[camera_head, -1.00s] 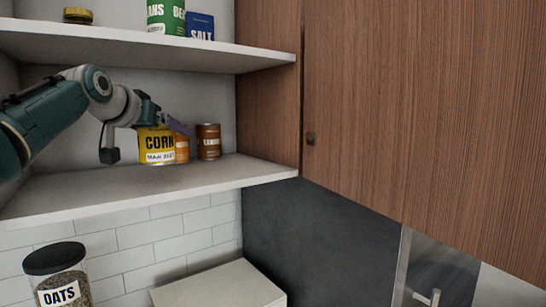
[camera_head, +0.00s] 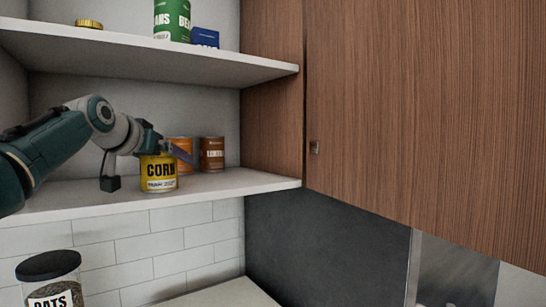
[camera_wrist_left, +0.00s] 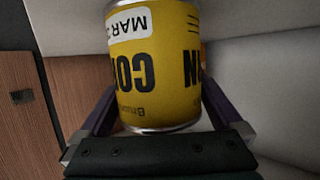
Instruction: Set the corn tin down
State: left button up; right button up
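The yellow corn tin (camera_head: 160,174) is upright over the front part of the middle shelf (camera_head: 235,182), its base at or just above the surface; I cannot tell if it touches. My left gripper (camera_head: 166,149) comes in from the left at the tin's top. In the left wrist view the corn tin (camera_wrist_left: 155,75) appears upside down between the two fingers (camera_wrist_left: 158,90), which seem to press on its sides. The far finger is hidden in the head view. My right gripper is not in view.
An orange tin (camera_head: 182,146) and a brown tin (camera_head: 212,153) stand behind and right of the corn tin. The upper shelf (camera_head: 150,58) holds a green beans tin (camera_head: 172,20), a blue salt box (camera_head: 205,38) and a gold-lidded jar (camera_head: 89,24). An oats jar (camera_head: 50,268) stands below.

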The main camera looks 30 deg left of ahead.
pick_arm(q)
jog(key=shift+r, duration=0.3)
jog(key=shift+s+d, duration=0.1)
jog(key=shift+s, duration=0.35)
jog(key=b+v, duration=0.4)
jog(key=v, duration=0.7)
